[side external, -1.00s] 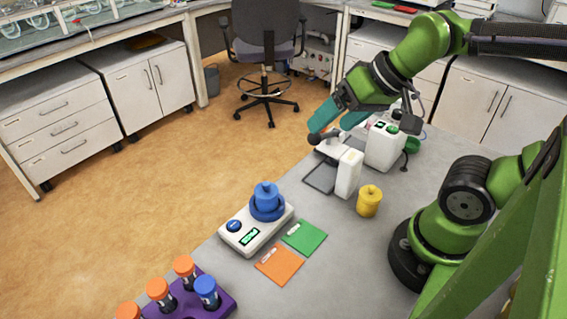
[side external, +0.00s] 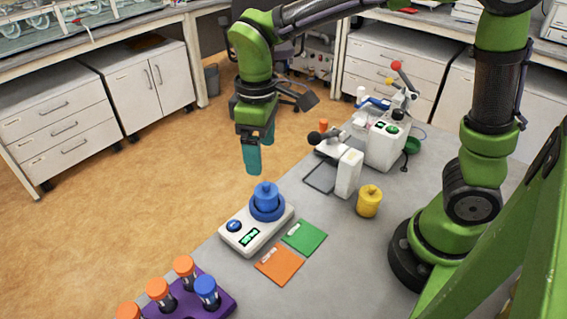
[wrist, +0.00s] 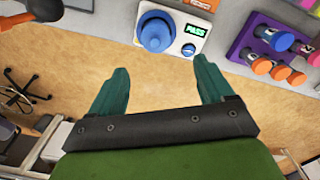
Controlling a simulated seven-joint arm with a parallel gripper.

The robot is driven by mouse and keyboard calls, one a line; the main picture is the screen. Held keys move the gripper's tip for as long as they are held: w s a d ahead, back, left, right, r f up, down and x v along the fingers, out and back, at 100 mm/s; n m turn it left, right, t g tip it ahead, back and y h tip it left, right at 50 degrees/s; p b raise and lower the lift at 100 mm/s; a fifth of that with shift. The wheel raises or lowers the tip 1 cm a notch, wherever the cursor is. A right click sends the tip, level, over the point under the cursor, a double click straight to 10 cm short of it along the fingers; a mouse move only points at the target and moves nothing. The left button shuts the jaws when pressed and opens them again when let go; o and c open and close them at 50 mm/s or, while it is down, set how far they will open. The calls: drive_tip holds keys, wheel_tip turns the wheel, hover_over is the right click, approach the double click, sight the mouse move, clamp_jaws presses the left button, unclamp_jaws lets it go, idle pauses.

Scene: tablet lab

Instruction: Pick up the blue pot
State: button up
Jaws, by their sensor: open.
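The blue pot (side external: 266,195) is upright with a knob on top. It stands on the blue round pan of a white device (side external: 251,236) with a lit green display. My gripper (side external: 258,170) points down in the side view, above the blue pot and apart from it. In the wrist view the teal fingers of my gripper (wrist: 157,75) are spread with nothing between them. The blue pot also shows in the wrist view (wrist: 155,33), ahead of the fingertips, with the display reading PASS.
A yellow pot (side external: 369,201) stands to the right. Green (side external: 304,237) and orange (side external: 280,264) cards lie beside the device. A purple rack (side external: 222,303) holds capped tubes at front left. A white instrument (side external: 348,172) and a white machine (side external: 381,150) stand behind.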

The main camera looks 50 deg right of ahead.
sight(265, 183)
wheel_tip(265, 183, down, 7)
drive_tip(key=shift+f, duration=0.15)
drive_tip(key=shift+d+f, duration=0.2)
drive_tip(key=shift+f, duration=1.2)
drive_tip(key=shift+d+f, duration=0.2)
drive_tip(key=shift+f, duration=1.15)
drive_tip(key=c, duration=1)
drive_tip(key=shift+c, duration=0.3)
drive_tip(key=shift+r, duration=0.15)
